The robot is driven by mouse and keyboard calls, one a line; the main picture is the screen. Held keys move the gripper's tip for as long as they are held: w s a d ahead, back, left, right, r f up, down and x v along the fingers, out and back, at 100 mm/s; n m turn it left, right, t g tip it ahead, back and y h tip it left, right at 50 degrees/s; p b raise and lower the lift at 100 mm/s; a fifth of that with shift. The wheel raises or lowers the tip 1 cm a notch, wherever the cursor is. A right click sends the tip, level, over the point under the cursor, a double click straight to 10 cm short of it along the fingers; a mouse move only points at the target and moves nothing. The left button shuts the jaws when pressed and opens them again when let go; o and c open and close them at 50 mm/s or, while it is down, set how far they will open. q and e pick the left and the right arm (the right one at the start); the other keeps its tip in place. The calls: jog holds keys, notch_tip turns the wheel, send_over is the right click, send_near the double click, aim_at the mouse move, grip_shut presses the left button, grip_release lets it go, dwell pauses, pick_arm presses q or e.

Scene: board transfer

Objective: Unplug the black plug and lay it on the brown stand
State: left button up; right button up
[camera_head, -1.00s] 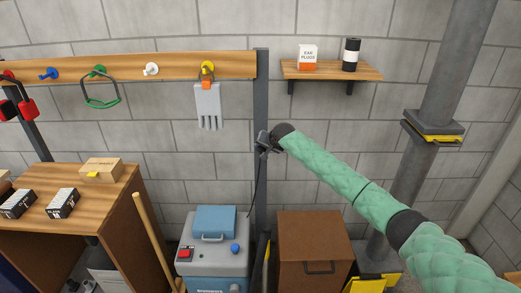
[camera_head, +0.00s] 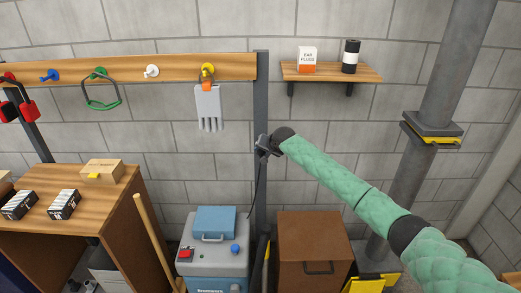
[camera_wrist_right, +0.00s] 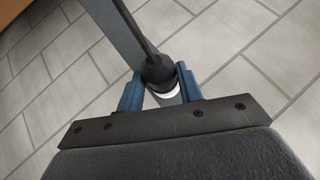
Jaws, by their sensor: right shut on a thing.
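My right gripper (camera_head: 262,146) is beside the dark upright post (camera_head: 261,95). In the right wrist view its blue fingers (camera_wrist_right: 160,92) are shut on the black plug (camera_wrist_right: 158,70), whose cord runs up and away. A pale round part shows just beyond the plug; I cannot tell whether the plug is still seated in it. In the head view the plug is hidden by the gripper, and its black cord (camera_head: 252,192) hangs down along the post. The brown stand (camera_head: 300,229), a box shape with a dark handle, stands on the floor right of the post. My left gripper is not in view.
A grey-blue machine (camera_head: 211,263) with a blue lid stands left of the post. A wooden bench (camera_head: 58,208) and a leaning pole (camera_head: 154,235) are farther left. A shelf (camera_head: 330,75) and a grey column (camera_head: 410,180) are on the right. The stand's top is clear.

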aim_at(260, 155)
jog(key=shift+s+p, duration=0.6)
jog(key=shift+s, duration=0.15)
jog(key=shift+s+r+p, duration=0.2)
jog(key=shift+s+p, duration=0.75)
jog(key=shift+s, duration=0.1)
jog(key=shift+s+f+p, duration=0.15)
jog(key=shift+s+p, duration=0.65)
jog(key=shift+s, duration=0.35)
